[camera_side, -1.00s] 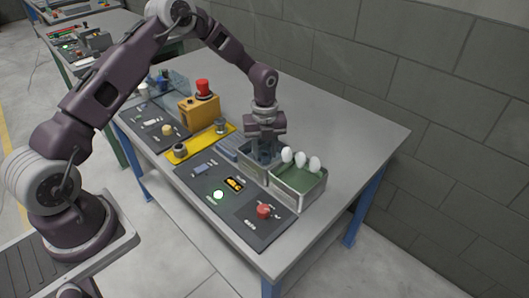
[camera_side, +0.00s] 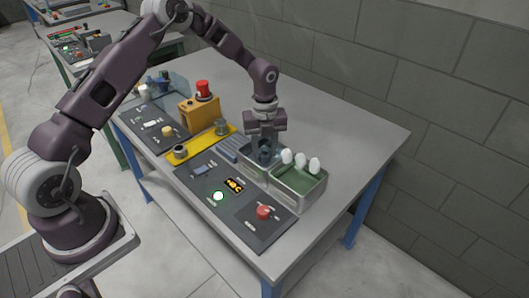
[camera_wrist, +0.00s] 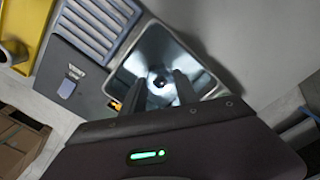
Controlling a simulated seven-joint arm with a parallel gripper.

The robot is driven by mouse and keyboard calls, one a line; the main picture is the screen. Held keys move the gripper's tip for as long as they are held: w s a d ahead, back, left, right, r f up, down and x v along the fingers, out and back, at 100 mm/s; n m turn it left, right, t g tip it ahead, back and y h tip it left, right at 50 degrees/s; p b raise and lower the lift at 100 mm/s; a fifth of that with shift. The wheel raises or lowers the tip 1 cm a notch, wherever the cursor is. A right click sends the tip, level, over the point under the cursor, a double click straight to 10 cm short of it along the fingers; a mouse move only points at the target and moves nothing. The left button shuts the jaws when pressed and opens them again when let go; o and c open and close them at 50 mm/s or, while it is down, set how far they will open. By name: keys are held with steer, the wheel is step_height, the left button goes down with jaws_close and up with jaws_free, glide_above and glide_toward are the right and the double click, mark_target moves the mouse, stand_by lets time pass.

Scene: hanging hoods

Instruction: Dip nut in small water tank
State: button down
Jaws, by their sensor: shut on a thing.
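My gripper (camera_side: 265,152) points down over the small water tank (camera_side: 250,172), an open metal box on the table. In the wrist view, my gripper's two fingers (camera_wrist: 160,92) reach over the tank (camera_wrist: 137,62), and I see its pale interior and rim. My gripper is shut on the nut, a small dark piece (camera_wrist: 160,81) between the fingertips with a bright patch around it. In the side view the nut is hard to tell apart from the fingers. I cannot tell whether it touches the water.
A larger green tank (camera_side: 303,190) with white egg-shaped knobs (camera_side: 301,160) adjoins on the right. A dark panel with a red button (camera_side: 263,212) lies in front. A ribbed blue-grey rack (camera_wrist: 97,30), yellow plate (camera_side: 190,150) and orange box (camera_side: 198,113) stand left. The table behind is clear.

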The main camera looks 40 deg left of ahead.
step_height(320, 180, up, 8)
steer(key=shift+f, duration=0.25)
stand_by(0.4)
stand_by(1.1)
